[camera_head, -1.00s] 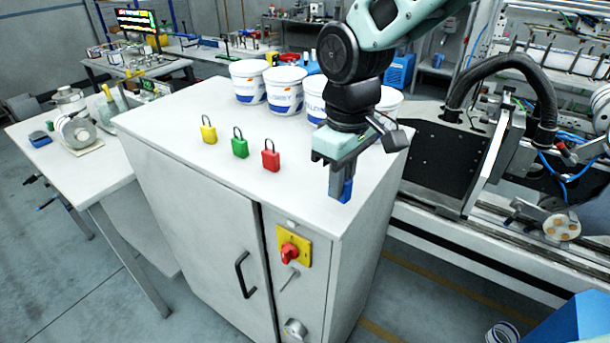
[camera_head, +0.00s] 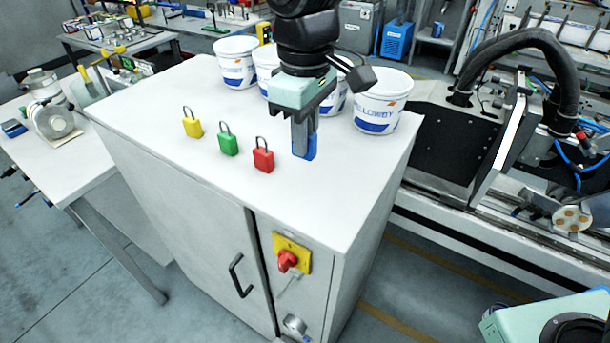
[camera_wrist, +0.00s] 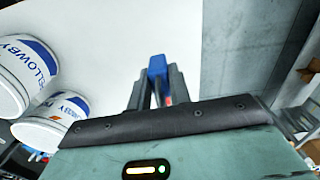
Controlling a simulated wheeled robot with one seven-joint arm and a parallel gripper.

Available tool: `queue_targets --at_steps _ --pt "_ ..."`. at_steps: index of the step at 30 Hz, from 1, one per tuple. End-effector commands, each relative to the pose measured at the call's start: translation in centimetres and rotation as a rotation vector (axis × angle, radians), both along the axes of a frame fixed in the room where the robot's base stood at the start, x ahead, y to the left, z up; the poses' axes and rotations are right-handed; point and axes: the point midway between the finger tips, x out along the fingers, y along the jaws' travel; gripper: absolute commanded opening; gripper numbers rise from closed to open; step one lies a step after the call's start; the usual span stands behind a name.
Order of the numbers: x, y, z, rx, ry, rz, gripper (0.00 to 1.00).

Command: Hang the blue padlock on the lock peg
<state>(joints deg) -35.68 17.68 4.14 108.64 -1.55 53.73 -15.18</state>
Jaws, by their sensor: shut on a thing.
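The blue padlock (camera_head: 311,148) is between the fingers of my gripper (camera_head: 302,135), to the right of the red padlock over the white cabinet top. Whether it touches the top I cannot tell. In the wrist view its blue body (camera_wrist: 157,66) shows at the fingertips of my gripper (camera_wrist: 156,88); its shackle is hidden. A thin grey rod (camera_head: 289,284), which looks like the lock peg, sticks out of the cabinet front just below the red switch (camera_head: 287,261) on its yellow plate. The rod looks bare, and my gripper is above and behind it.
Yellow (camera_head: 192,127), green (camera_head: 228,144) and red (camera_head: 263,160) padlocks stand in a row on the cabinet top (camera_head: 190,165). White buckets (camera_head: 378,110) stand along its back. A door handle (camera_head: 238,276) projects from the front. The top's front right is clear.

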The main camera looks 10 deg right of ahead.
Motion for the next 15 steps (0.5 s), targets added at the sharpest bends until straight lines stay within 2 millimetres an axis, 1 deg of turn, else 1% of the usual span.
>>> queue_targets --at_steps 3,8,14,15 --pt "-0.1 0.0 -1.7 -0.003 0.003 0.001 0.0" --pt "-0.1 0.0 -3.3 -0.002 0.003 0.001 0.0" --pt "-0.1 0.0 -6.3 -0.003 0.004 0.0 0.0" --pt "-0.1 -0.1 -6.5 -0.002 0.004 0.0 0.0"
